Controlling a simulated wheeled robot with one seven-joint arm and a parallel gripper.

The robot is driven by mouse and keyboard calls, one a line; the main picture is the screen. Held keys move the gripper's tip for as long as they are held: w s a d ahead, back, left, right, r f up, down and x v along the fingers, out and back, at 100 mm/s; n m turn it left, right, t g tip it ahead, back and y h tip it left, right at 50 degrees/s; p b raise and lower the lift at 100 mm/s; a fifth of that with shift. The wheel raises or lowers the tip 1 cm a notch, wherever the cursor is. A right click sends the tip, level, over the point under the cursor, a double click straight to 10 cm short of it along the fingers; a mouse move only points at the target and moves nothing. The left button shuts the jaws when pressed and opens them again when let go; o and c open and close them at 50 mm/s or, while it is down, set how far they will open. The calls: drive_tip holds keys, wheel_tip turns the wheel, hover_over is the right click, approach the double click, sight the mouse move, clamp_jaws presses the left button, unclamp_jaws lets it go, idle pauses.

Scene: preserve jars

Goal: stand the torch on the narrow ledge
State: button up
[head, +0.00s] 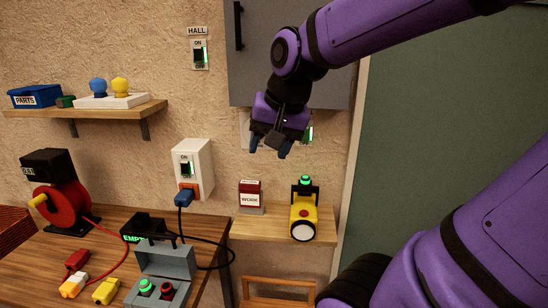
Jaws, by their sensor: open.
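The torch (304,212), yellow and black with a white round lens facing front and a green piece on top, rests on a small wooden ledge (262,229) on the wall. It is near the ledge's right end, beside a small red and white box (250,197). My gripper (270,150) points down with its fingers apart and nothing between them. It is in the air above and slightly left of the torch, not touching it. My gripper partly hides a wall switch behind it.
A longer wooden shelf (120,113) at upper left carries a blue parts box (35,95) and bulbs. The bench (100,240) at lower left holds a red cable reel (62,205), a grey case (165,262) and connectors. A plugged white socket box (192,165) sits left of the ledge.

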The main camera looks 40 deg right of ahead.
drive_tip(key=s+a+r+n, duration=0.1)
drive_tip(key=s+a+n, duration=0.4)
drive_tip(key=s+n, duration=0.2)
drive_tip(key=shift+s+a+r+n+t, duration=0.15)
drive_tip(key=shift+a+n+t, duration=0.15)
drive_tip(key=shift+t, duration=0.1)
drive_tip(key=shift+d, duration=0.1)
idle(0.6)
